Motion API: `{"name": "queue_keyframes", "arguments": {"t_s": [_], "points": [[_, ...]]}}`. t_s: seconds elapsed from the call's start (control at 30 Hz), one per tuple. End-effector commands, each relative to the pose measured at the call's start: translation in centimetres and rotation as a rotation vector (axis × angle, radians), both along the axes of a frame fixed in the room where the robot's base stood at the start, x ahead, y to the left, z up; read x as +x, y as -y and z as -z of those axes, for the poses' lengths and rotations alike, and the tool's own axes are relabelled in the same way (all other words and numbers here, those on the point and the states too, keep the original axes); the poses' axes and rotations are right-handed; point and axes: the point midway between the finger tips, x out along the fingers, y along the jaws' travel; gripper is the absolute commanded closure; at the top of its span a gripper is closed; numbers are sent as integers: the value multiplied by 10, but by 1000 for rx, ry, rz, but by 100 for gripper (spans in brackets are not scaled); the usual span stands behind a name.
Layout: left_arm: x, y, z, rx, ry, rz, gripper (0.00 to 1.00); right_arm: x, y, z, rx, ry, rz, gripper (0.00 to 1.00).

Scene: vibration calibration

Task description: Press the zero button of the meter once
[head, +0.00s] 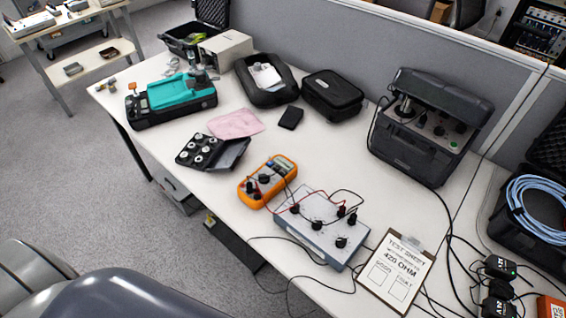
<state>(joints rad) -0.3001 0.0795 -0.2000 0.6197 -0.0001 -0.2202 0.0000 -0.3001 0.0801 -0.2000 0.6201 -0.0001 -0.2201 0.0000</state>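Neither of my grippers is in view; only grey rounded parts of my own body show at the lower left.
A clipboard (398,272) reading "420 OHM" lies right of the grey box. A black case of weights (211,152), a pink cloth (235,124) and a teal device (172,97) lie to the left. A dark instrument case (424,128) stands behind. Loose cables hang over the front edge.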

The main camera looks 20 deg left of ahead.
Motion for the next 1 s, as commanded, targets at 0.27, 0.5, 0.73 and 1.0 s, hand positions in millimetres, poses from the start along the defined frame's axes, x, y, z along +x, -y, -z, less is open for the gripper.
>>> {"name": "queue_keyframes", "arguments": {"t_s": [0.27,0.5,0.73,1.0], "points": [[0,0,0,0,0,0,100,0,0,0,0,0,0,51],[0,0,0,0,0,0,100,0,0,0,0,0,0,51],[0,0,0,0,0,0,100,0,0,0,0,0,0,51],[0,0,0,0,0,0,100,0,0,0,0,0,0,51]]}}
